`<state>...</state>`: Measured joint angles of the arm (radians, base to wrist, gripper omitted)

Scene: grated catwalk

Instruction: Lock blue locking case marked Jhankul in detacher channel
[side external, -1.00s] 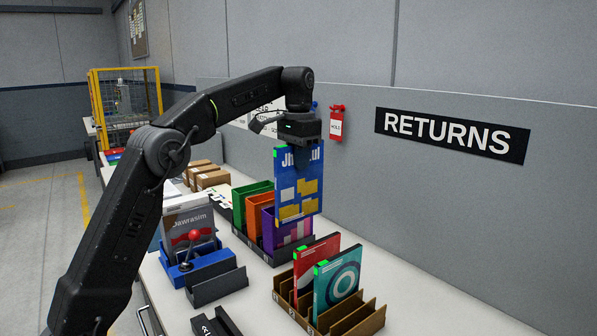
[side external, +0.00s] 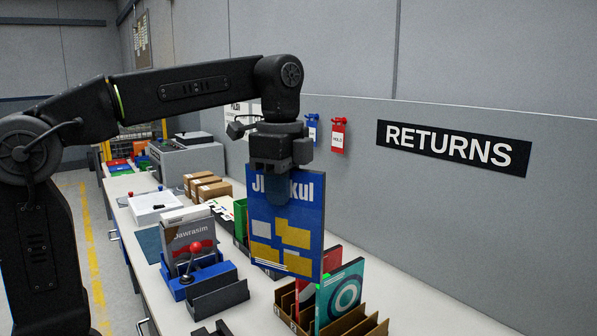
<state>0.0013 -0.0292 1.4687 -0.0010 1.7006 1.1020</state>
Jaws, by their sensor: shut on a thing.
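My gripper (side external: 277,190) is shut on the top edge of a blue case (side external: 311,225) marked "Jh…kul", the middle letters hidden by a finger. The case hangs upright above the bench, its front with yellow shapes facing the camera. To its left is a blue device (side external: 225,270) with a red-knobbed lever (side external: 194,248), apparently the detacher. A grey case marked "Jawrasim" or "Dawrasim" (side external: 186,237) stands at it, behind the lever. A dark grey trough (side external: 219,297) lies in front; I cannot tell whether it is the channel.
A brown slotted rack (side external: 377,329) holds a red case (side external: 305,293) and a teal case (side external: 341,292) below right. A green case (side external: 240,213) shows partly behind the held case. Cardboard boxes (side external: 208,189) and a white box (side external: 153,206) stand farther back.

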